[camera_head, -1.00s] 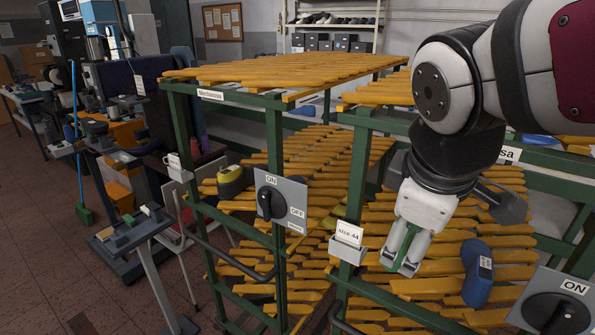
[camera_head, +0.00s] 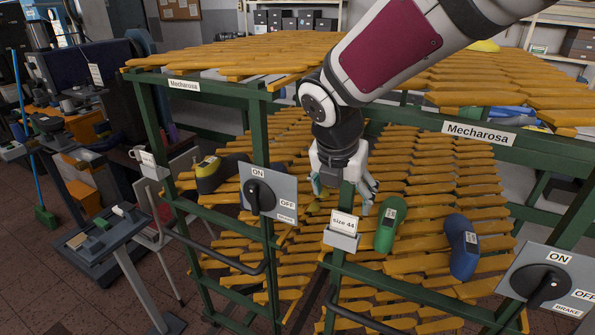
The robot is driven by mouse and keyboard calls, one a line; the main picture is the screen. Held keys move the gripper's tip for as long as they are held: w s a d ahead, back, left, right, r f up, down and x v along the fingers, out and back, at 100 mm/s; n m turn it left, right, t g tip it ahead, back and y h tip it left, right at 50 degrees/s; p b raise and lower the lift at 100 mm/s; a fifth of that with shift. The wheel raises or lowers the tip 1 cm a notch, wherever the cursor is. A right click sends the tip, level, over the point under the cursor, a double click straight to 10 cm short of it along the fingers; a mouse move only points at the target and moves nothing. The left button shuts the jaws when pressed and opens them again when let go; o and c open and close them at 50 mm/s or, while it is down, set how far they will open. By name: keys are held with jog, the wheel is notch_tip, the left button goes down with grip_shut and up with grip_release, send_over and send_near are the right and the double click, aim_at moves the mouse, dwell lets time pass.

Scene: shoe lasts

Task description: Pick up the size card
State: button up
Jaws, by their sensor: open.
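The size card (camera_head: 344,223) is white, reads "size 44" and stands upright in a small grey holder (camera_head: 341,240) on the green post of the rack. My gripper (camera_head: 343,198) is open and empty, with its fingers pointing down just above and behind the card. A gap between fingers and card cannot be judged exactly. The card's lower edge is hidden in the holder.
A green shoe last (camera_head: 390,224) and a blue one (camera_head: 462,247) lie on the yellow slats right of the card. A yellow and dark last (camera_head: 212,174) lies left. Switch panels (camera_head: 268,192) and (camera_head: 552,283) flank the holder. Green rack bars (camera_head: 480,135) cross behind.

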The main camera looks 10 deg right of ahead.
aim_at(344, 221)
jog(key=b+x, duration=0.1)
jog(key=x, duration=0.3)
jog(key=b+x, duration=0.2)
jog(key=x, duration=0.3)
jog(key=shift+s+f, duration=0.2)
jog(key=shift+f, duration=0.05)
jog(key=c, duration=1.2)
